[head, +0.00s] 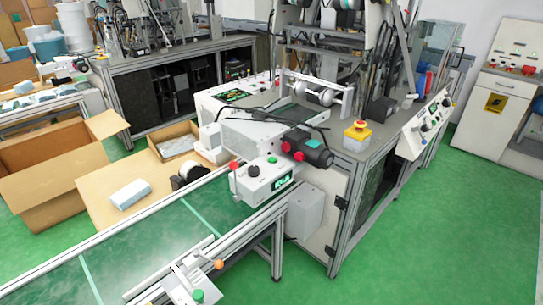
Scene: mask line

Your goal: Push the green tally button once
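A white counter box (258,188) with a lit green display (281,184) stands at the end of the green conveyor, near the picture's middle. Another green button (198,295) sits on a small white part at the bottom edge, beside an orange knob (218,264). I cannot tell from labels which green one is the tally button. Neither of my grippers is in the head view.
The conveyor belt (150,240) runs from lower left to the counter box. An open cardboard box (45,190) is at left. Green floor (440,240) at right is clear.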

